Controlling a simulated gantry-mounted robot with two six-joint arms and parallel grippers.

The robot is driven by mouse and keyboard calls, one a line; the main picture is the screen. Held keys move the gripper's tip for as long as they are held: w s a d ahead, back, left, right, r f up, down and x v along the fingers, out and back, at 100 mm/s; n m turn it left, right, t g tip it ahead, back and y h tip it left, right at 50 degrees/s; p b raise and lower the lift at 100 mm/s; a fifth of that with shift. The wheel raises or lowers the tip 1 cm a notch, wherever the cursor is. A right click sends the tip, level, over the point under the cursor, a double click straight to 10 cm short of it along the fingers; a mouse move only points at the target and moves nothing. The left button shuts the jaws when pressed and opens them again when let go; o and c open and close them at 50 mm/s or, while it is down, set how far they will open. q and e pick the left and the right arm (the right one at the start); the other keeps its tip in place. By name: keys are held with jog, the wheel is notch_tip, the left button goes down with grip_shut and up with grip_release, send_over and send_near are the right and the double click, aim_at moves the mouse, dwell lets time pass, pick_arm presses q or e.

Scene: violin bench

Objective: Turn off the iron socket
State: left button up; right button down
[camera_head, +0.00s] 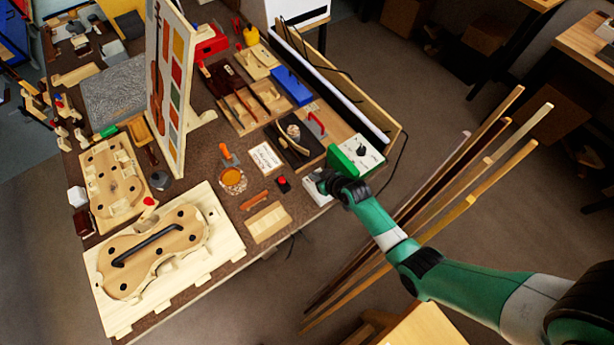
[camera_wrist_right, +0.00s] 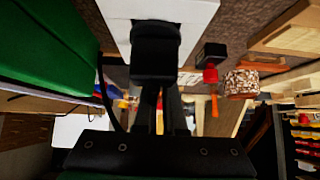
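A small white box (camera_head: 317,190), which looks like the iron socket, sits at the bench's right front edge. It also fills the top middle of the right wrist view (camera_wrist_right: 192,12). My right gripper (camera_head: 325,182) is right at this box, and its dark fingers (camera_wrist_right: 156,50) overlap the box's face in the wrist view. The fingertips look closed together, with no clear gap. They hide part of the box, so I cannot tell the switch position or whether they touch it. My left gripper is not in view.
A green-sided box with a white dial panel (camera_head: 357,154) stands just behind my right gripper. A red button on a black base (camera_head: 282,184) and a speckled round pot (camera_head: 232,181) lie to the left. Long wooden strips (camera_head: 470,185) stand beside the bench.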

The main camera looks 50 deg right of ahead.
jog(key=shift+s+f, duration=0.3)
jog(key=shift+f, duration=0.15)
jog(key=shift+s+d, duration=0.1)
jog(key=shift+d, duration=0.6)
jog(key=shift+r+p, duration=0.3)
jog(key=shift+r, duration=0.15)
jog(key=r+p, duration=0.4)
jog(key=r, duration=0.1)
jog(key=shift+s+d, duration=0.15)
jog(key=shift+s, duration=0.05)
jog(key=p+v, duration=0.3)
jog(key=v, duration=0.5)
jog(key=shift+s+r, duration=0.25)
jog(key=shift+s, duration=0.05)
